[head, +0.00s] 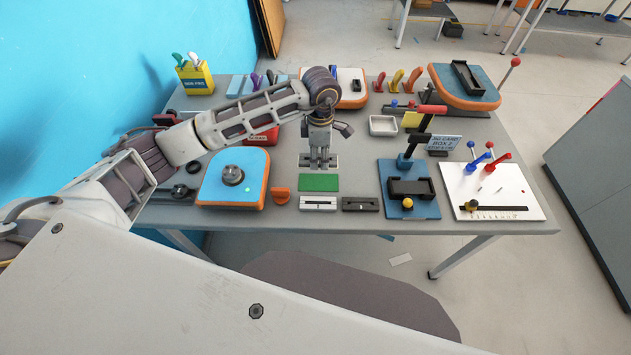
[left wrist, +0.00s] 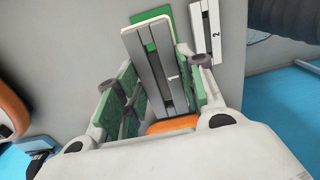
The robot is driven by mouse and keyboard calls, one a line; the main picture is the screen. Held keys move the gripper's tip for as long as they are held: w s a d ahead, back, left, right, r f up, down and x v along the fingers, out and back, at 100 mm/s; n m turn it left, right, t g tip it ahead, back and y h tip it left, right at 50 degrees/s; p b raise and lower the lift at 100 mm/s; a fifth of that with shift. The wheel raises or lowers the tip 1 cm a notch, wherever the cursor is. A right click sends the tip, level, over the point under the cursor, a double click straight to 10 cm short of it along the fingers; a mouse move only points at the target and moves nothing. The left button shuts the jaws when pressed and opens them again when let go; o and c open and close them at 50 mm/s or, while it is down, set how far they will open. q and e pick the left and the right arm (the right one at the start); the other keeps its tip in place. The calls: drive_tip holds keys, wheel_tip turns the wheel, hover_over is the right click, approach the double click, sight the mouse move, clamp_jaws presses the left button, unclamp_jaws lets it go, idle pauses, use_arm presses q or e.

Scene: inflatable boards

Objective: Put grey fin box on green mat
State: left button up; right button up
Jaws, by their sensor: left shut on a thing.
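My left gripper (head: 320,162) points down over the middle of the table and is shut on the grey fin box (left wrist: 152,70), a grey slotted block held between its green-padded fingers. The green mat (head: 318,183) lies flat on the table, just in front of the gripper in the head view. In the left wrist view the mat (left wrist: 151,17) shows past the far end of the box, which partly covers it. The exact gap between box and table cannot be told. My right gripper is not in view.
A white slotted box (head: 318,204) and a dark slotted box (head: 360,204) lie in front of the mat. An orange piece (head: 281,196) and a blue board with orange rim (head: 212,190) are to the left. A blue stand (head: 424,208) is to the right.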

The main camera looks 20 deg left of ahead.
use_arm(q)
drive_tip(key=shift+d, duration=0.2)
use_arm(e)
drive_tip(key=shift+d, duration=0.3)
use_arm(q)
drive_tip(key=p, duration=0.1)
hover_over(320, 182)
wheel_tip(320, 182, down, 5)
drive_tip(key=shift+f, duration=0.6)
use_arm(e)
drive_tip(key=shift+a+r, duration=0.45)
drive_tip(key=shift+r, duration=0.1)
use_arm(q)
drive_tip(key=shift+f, duration=0.1)
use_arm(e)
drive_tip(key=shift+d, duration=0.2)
use_arm(q)
drive_tip(key=shift+f, duration=0.15)
drive_tip(key=shift+f+p, duration=0.45)
drive_tip(key=shift+f, duration=1.2)
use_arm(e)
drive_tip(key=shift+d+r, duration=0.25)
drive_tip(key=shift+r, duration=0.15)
